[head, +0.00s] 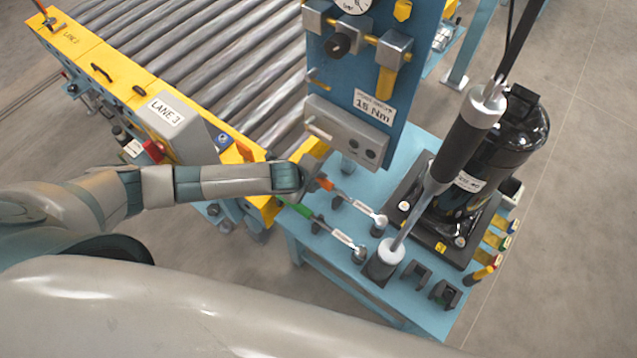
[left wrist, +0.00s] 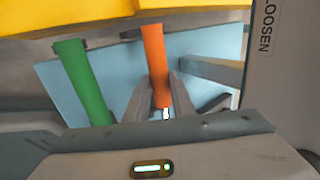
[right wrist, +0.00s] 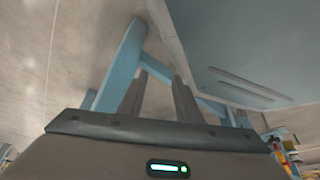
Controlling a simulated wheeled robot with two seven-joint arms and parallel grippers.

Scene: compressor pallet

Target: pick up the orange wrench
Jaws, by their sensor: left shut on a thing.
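The orange wrench has an orange handle (head: 326,184) and a silver shaft reaching right to a ring end on the blue bench. My left gripper (head: 308,180) is at the handle end of it, partly hidden by its own wrist. In the left wrist view the two fingers (left wrist: 162,95) stand either side of the orange handle (left wrist: 154,55) and are shut on it. The wrench still lies along its holder. My right gripper (right wrist: 159,95) is open and empty in the right wrist view, low beside the bench legs. It does not show in the head view.
A green-handled wrench (head: 300,208) lies parallel just in front. A blue panel with a 15 Nm sign (head: 374,107) rises behind. A black compressor (head: 508,140) and a tool on a pole (head: 468,125) stand to the right. The roller conveyor (head: 215,50) is at the back left.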

